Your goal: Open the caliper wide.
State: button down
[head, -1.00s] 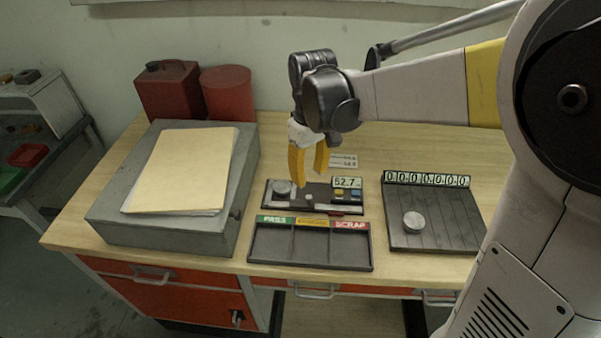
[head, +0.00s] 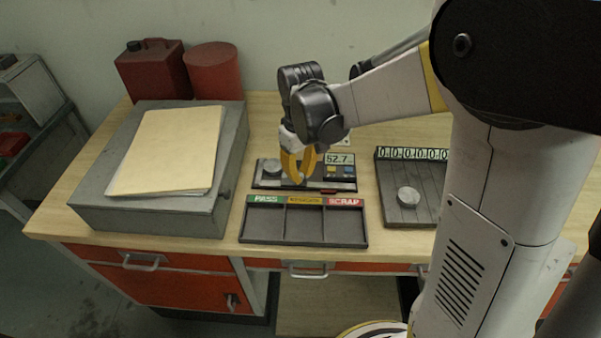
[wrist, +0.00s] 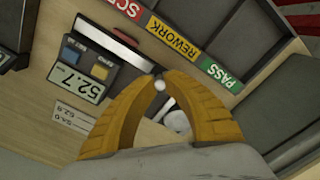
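The caliper (head: 325,184) is a dark bench gauge on the table, with a lit display reading 52.7, coloured buttons and a silver disc (head: 271,167) at its left end. My gripper (head: 299,181) reaches down onto the caliper's middle from above. In the wrist view its two yellow fingertips (wrist: 160,78) are close together, with a small pale knob (wrist: 159,86) of the caliper between them; it looks shut on this knob. The display (wrist: 68,83) shows at the left there. The fingers hide part of the caliper's jaws and slide.
A tray (head: 303,239) marked PASS, REWORK and SCRAP lies in front, its compartments empty. A ribbed plate (head: 405,217) with a counter and a metal disc (head: 408,198) is at the right. A grey box (head: 160,217) with papers stands left; red containers (head: 213,72) are behind.

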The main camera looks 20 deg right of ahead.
jog(key=shift+s+d, duration=0.15)
jog(key=shift+d, duration=0.35)
jog(key=shift+s+d, duration=0.15)
jog(key=shift+d, duration=0.35)
jog(key=c, duration=1.4)
grip_release()
jog(key=shift+a, duration=0.1)
notch_tip(320, 180, up, 12)
jog(key=s+d+f+m+t+b, duration=0.1)
jog(key=s+m+t, duration=0.4)
jog(key=s, duration=0.8)
jog(key=shift+s+d+f+t+b, duration=0.3)
jog(key=shift+d+f+t, duration=0.45)
jog(key=shift+d+t, duration=0.3)
